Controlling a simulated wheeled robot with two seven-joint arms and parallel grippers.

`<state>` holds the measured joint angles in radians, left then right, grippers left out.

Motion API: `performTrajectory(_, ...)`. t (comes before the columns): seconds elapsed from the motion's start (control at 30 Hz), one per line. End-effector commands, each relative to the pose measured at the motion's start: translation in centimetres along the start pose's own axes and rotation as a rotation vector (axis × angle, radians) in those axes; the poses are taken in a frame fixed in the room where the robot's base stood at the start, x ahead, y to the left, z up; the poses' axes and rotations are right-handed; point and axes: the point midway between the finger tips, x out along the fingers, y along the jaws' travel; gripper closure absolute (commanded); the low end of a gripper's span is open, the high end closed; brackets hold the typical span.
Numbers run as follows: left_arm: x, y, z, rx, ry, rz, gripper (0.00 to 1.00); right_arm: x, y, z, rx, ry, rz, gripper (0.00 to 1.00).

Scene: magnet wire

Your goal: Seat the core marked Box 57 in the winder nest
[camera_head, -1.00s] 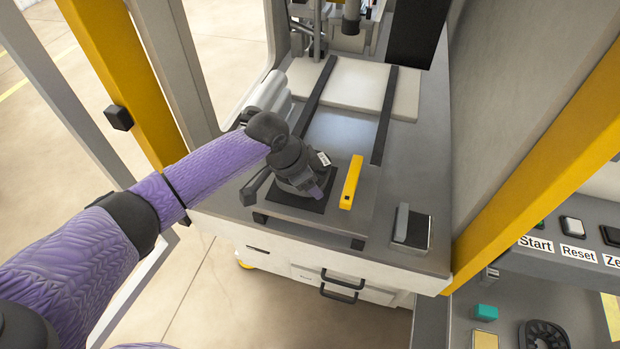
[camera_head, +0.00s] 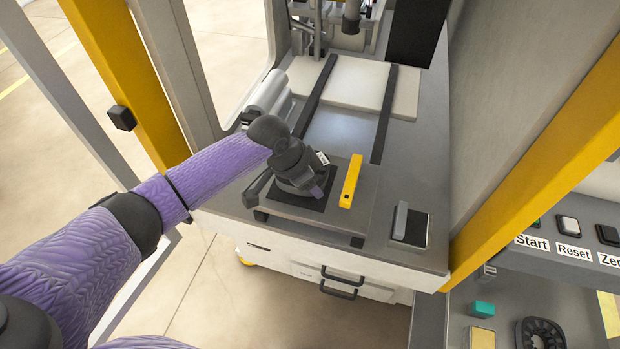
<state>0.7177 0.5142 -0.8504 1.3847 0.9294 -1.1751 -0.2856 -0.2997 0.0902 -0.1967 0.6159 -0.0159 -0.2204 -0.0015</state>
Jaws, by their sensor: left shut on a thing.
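My left gripper (camera_head: 304,184) is at the end of my purple arm, low over a dark square pad (camera_head: 291,198) on the grey plate of the machine. Its wrist hides most of what lies under it. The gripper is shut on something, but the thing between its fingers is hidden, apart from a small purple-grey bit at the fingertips. A small white label with dark marks (camera_head: 322,158) shows beside the wrist, too small to read. A yellow bar (camera_head: 350,181) stands on the plate just right of the gripper. My right gripper is not in view.
Two dark rails (camera_head: 384,115) run back to a white slab (camera_head: 348,82). A grey block with a dark pad (camera_head: 411,226) sits right of the plate. Yellow posts (camera_head: 128,75) frame the opening. At lower right are a Start and Reset panel (camera_head: 568,250), a teal block (camera_head: 482,309) and a dark slotted ring (camera_head: 541,333).

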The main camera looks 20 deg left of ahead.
Motion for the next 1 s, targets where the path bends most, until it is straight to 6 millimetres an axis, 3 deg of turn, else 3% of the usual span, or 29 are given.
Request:
performTrajectory(0.6,1.0,-0.03,0.38,0.001,0.003,-0.001,1.0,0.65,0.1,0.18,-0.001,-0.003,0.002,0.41)
performTrajectory(0.63,0.94,-0.04,0.36,0.001,0.003,-0.001,0.35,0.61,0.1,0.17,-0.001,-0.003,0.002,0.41)
performTrajectory(0.8,0.95,-0.02,0.38,0.0,0.002,-0.001,0.0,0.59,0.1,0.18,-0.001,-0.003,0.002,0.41)
performTrajectory(1.0,1.03,0.03,0.51,-0.001,-0.002,0.001,0.0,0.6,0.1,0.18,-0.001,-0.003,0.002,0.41)
